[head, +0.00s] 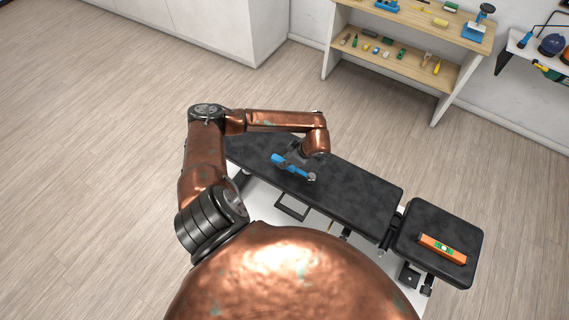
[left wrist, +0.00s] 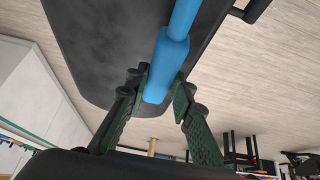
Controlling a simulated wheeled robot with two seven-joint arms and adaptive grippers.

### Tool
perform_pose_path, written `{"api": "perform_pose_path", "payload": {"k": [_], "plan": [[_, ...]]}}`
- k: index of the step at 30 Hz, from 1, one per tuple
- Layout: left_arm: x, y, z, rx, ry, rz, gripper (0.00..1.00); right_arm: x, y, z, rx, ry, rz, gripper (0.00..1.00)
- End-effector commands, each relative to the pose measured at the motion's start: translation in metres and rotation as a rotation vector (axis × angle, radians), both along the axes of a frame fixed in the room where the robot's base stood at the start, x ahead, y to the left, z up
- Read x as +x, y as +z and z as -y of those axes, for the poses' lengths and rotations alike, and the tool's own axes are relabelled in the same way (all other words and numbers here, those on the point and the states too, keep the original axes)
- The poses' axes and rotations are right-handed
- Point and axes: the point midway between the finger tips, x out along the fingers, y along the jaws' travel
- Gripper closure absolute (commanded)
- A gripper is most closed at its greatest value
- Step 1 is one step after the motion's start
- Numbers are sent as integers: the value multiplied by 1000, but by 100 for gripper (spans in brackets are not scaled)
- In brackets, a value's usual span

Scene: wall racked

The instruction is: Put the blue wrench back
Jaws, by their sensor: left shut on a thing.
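The blue wrench (head: 280,161) is over the black padded bench, its metal end pointing right and toward me. My left gripper (head: 293,158) is shut on its blue handle from above. In the left wrist view the handle (left wrist: 173,52) runs up between the two green fingers of my left gripper (left wrist: 160,92). I cannot tell whether the wrench touches the pad. My right gripper is not in view.
The long black bench pad (head: 350,192) is otherwise clear. An orange level (head: 443,249) lies on the smaller pad. A wooden shelf (head: 395,62) with several small tools stands at the back right, beside a wall rack (head: 520,55). The floor between is free.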

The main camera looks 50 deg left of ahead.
Motion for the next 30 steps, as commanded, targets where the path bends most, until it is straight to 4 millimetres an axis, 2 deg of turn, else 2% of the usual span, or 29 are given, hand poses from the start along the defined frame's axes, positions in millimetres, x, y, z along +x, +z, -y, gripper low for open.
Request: {"api": "perform_pose_path", "payload": {"k": [4,10,16,17,24,30], "plan": [[2,-8,-6,-1,1,-1,100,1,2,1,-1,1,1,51],[3,-35,-5,-1,0,-1,100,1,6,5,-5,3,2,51],[3,-38,-5,-1,-1,1,100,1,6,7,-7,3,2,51],[3,-38,-4,-1,-2,-1,77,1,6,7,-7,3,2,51],[3,-38,-5,-1,-1,0,61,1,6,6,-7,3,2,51],[3,-38,-5,-1,-1,0,61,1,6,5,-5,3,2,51]]}}
